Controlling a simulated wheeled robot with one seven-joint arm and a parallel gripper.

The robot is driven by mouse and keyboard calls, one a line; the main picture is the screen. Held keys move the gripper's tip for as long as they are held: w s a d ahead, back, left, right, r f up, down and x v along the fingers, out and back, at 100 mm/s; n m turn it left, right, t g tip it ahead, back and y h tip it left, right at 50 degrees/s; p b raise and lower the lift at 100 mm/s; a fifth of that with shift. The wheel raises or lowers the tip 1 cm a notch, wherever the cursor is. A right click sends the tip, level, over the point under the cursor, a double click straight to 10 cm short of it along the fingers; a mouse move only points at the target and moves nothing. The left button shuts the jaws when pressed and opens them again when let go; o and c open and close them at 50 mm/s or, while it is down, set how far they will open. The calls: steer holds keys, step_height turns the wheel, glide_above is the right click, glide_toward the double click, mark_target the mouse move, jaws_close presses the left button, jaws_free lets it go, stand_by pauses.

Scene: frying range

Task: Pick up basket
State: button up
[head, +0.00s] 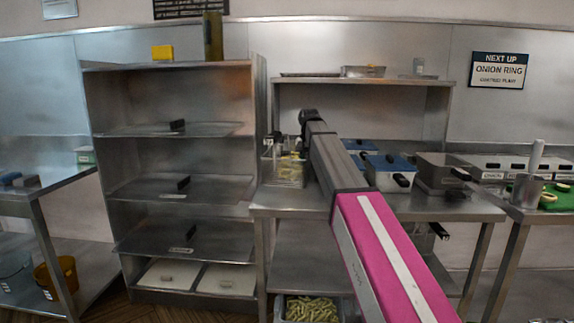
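A wire-like basket or clear container (289,173) stands at the left end of the steel counter, with something pale yellow in or behind it. My arm reaches in from the lower right, and its dark end with my gripper (303,143) is just above and to the right of this container. The fingers are too small and dark to show whether they are open or shut, or whether they touch it. To the right, a fryer-like metal box with a blue top (390,172) and black handles stands on the counter, with another metal box (440,172) beside it.
A tall steel shelf rack (170,195) stands left of the counter. An overhead shelf (365,82) with trays hangs behind. A tub of green pieces (312,309) sits below the counter. A steel cup (527,190) stands at right. My arm covers part of the counter.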

jaws_close()
stand_by(1.3)
